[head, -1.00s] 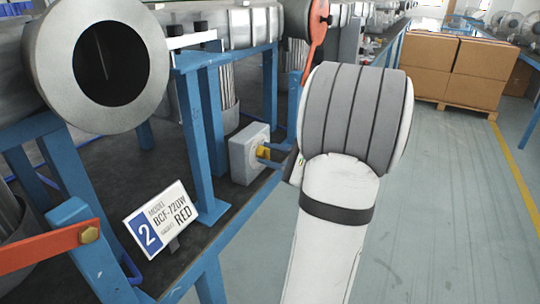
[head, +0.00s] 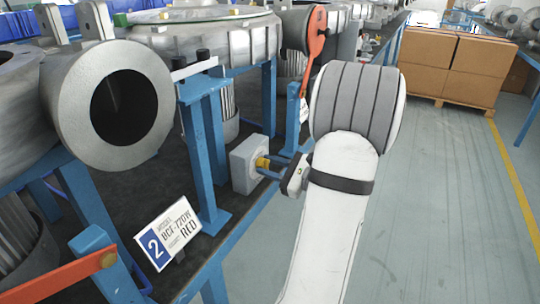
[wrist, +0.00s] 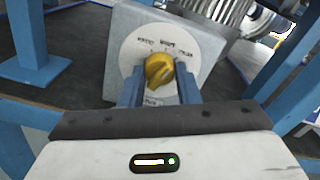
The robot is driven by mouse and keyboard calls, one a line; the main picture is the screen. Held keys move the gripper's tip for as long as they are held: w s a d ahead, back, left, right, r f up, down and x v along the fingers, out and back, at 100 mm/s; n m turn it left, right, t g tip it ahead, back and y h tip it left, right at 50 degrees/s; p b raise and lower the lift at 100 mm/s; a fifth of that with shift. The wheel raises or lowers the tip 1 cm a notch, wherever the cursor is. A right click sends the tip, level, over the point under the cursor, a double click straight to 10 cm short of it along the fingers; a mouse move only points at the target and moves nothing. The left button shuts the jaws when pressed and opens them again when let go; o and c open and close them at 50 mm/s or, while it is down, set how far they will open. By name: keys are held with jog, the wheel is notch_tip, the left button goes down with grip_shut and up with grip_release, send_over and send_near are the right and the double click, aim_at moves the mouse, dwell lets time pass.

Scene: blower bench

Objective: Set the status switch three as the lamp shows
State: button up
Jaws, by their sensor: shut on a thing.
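The switch is a grey box (head: 243,165) on the bench's side, with a yellow knob (head: 262,162). In the wrist view the yellow knob (wrist: 159,71) sits on a round white dial (wrist: 188,50) with several small labels around its upper part and one below, too blurred to read surely. My gripper (wrist: 160,82) has its two blue fingers closed on either side of the knob. In the head view my gripper (head: 268,168) reaches the knob from the right. The knob's exact pointing is hard to tell. I cannot make out a lit lamp or the switch's number.
A sign (head: 167,235) reading 2, BCF-720W and RED stands on the bench's near edge. A blue post (head: 205,150) rises left of the switch. A red lever (head: 314,45) is above. Cardboard boxes (head: 455,65) stand at the back right. The floor (head: 440,200) on the right is clear.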

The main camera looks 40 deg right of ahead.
jog(key=m+p, duration=0.4)
jog(key=p, duration=0.1)
jog(key=shift+m+p, duration=0.3)
dwell(0.4)
jog(key=o, duration=1)
jog(key=shift+c, duration=0.2)
jog(key=v, duration=0.7)
jog(key=shift+s+p, duration=0.3)
jog(key=shift+s, duration=0.05)
